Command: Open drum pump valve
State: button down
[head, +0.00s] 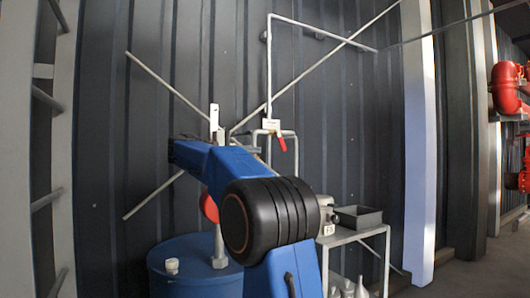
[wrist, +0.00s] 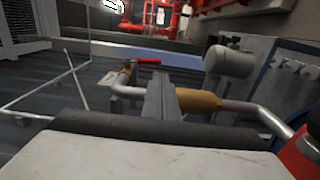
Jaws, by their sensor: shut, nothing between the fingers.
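In the wrist view, a red lever (wrist: 147,61) shows on a bent metal pipe (wrist: 127,90), just beyond my gripper. My gripper (wrist: 162,92) shows there as grey fingers, shut and empty. The fingers overlap the pipe in the picture, beside a brass-coloured sleeve (wrist: 200,102); I cannot tell whether they touch it. In the head view my blue arm hides the gripper. A red round part (head: 209,207) stands above the drum, partly behind the arm.
A white post (head: 418,150) rises farther right. Corrugated wall is behind. The wrist view shows a pale cylinder (wrist: 229,61) near the pipe. Open floor lies at the far right.

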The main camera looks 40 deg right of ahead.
jog(key=v, duration=0.8)
jog(key=shift+w+a, duration=0.1)
jog(key=shift+a, duration=0.1)
